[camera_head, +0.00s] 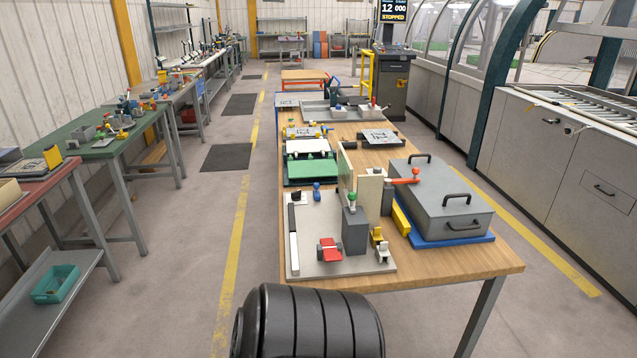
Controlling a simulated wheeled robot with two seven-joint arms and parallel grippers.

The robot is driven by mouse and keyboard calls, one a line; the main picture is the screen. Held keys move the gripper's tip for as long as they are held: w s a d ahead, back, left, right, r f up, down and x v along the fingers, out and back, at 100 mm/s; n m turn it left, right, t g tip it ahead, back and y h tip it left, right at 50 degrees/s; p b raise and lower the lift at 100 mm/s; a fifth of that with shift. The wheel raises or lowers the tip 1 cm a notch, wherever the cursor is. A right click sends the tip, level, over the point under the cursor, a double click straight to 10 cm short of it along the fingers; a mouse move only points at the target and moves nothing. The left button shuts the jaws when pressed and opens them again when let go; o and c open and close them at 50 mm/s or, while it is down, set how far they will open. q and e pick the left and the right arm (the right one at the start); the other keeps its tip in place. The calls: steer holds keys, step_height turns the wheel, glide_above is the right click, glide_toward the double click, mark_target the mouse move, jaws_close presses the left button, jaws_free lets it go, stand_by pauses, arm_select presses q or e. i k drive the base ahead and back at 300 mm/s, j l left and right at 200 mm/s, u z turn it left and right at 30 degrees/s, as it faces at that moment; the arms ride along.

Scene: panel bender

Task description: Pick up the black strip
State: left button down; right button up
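A thin black strip (291,217) lies along the left edge of a light grey plate (312,215) at the near left of the wooden table. A white strip (294,254) continues in line with it toward the near edge. At this size I cannot tell whether the two are one piece. Neither of my grippers shows in the head view, so I cannot see how they stand relative to the strip.
The wooden table (460,265) also bears a red clamp (329,250), a dark grey block (355,230), an upright beige panel (369,195) and a grey case (440,200) on a blue base. A green workbench (75,140) stands left across a floor aisle.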

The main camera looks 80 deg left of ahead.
mark_target(292, 223)
steer(key=k+j, duration=0.1)
steer(key=j, duration=0.3)
steer(key=k+j, duration=0.15)
steer(key=j, duration=0.25)
steer(key=k+j, duration=0.1)
steer(key=j, duration=0.35)
steer(key=k+j, duration=0.1)
steer(key=j, duration=0.3)
steer(key=k+j, duration=0.15)
steer(key=j, duration=0.25)
steer(key=k+j, duration=0.1)
steer(key=j, duration=0.3)
